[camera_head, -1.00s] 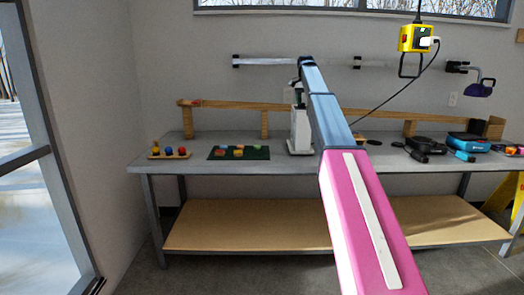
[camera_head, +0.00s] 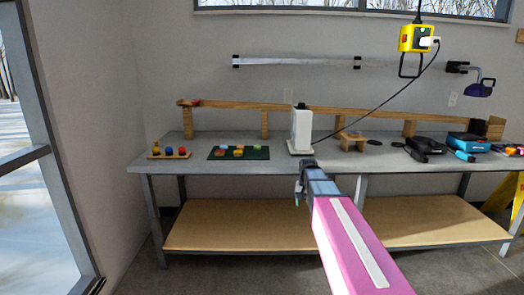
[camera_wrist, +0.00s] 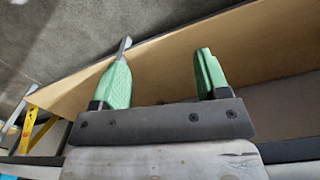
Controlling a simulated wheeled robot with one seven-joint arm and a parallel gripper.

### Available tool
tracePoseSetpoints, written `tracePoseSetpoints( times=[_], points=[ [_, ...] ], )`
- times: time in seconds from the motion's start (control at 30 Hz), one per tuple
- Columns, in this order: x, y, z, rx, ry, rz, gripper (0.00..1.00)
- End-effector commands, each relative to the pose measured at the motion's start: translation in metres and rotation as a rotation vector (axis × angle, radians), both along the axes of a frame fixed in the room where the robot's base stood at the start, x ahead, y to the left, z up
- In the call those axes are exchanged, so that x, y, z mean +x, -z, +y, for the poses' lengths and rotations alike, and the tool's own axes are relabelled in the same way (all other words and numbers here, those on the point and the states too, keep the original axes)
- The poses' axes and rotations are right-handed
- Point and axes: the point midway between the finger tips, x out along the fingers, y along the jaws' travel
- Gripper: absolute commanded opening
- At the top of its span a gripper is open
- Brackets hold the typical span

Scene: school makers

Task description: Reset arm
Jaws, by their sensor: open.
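My arm reaches forward in the head view, and its end hangs low in front of the workbench (camera_head: 225,171), about level with the gap between top and lower shelf. My gripper (camera_wrist: 163,75) shows in the wrist view with two green fingers spread apart. Nothing is between them. The wooden lower shelf (camera_wrist: 170,66) shows beyond the fingers. In the head view my gripper (camera_head: 298,196) is small and partly hidden by the wrist.
On the bench are a pegged wooden block (camera_head: 169,156), a green mat (camera_head: 258,154) with several coloured blocks, a white upright device (camera_head: 301,130), a small wooden stand (camera_head: 351,141) and tools at right. A yellow power box (camera_head: 415,39) hangs above. The floor before the bench looks clear.

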Motion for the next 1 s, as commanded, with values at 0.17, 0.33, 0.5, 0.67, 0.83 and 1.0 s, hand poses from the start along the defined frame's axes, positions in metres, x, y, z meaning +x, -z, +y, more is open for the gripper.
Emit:
tracePoseSetpoints(
  times=[0.17,0.33,0.5,0.67,0.83,1.0],
  points=[
    [-0.089,0.056,0.003,0.008,-0.088,0.0,0.69],
    [-0.156,0.094,0.006,0.014,-0.167,-0.006,0.69],
    [-0.199,0.113,0.007,0.017,-0.22,-0.012,0.69],
    [-0.212,0.12,0.008,0.018,-0.24,-0.015,0.69],
    [-0.211,0.121,0.008,0.019,-0.242,-0.016,0.69],
    [-0.211,0.12,0.008,0.019,-0.241,-0.015,0.69]
  ],
)
